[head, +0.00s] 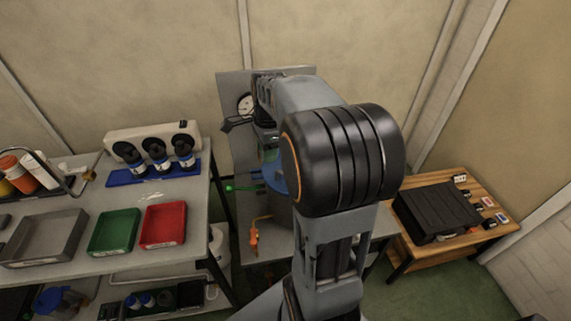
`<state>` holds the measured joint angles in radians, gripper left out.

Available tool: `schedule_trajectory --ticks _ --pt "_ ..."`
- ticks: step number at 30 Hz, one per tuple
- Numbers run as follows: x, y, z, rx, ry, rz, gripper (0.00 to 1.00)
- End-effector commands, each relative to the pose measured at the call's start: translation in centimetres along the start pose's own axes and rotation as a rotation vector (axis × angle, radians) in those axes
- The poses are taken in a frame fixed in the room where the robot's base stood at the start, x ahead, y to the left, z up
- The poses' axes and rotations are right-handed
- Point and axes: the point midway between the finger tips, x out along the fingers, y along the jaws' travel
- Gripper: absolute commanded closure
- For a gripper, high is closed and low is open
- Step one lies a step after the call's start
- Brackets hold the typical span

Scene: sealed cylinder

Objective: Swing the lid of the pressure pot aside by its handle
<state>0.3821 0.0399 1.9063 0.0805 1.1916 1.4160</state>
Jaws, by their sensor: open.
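The pressure pot (276,181) is mostly hidden behind my arm; only a blue, rounded part of it shows left of my elbow. I cannot make out its lid or the lid's handle. My gripper (264,141) is above or near the pot, at the end of my forearm, and is largely hidden. It is open. I cannot tell whether it touches anything. A green lever (240,187) sticks out left at the pot's level, and an orange-handled valve (254,234) stands lower, in front of the pot.
A grey back panel with a round gauge (245,104) stands behind the pot. A left bench holds a red tray (163,225), a green tray (114,232), a grey tray (44,238) and dark bottles in a blue rack (152,173). A black case (437,211) lies on a wooden table at right.

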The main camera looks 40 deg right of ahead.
Motion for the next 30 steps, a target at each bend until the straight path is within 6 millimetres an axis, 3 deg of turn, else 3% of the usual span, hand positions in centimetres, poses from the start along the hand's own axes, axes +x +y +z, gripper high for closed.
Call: schedule_trajectory --ticks 3,6,12,20,30 --pt "-0.4 -2.2 -3.2 0.346 -0.016 0.056 0.58" --pt "-0.3 -3.5 -5.5 0.583 -0.022 0.093 0.58" --pt "0.1 -4.7 -8.4 0.882 -0.023 0.143 0.58" --pt "2.3 -4.7 -9.2 0.982 -0.021 0.163 0.58" --pt "8.7 -3.8 -8.6 0.979 -0.021 0.163 0.58"
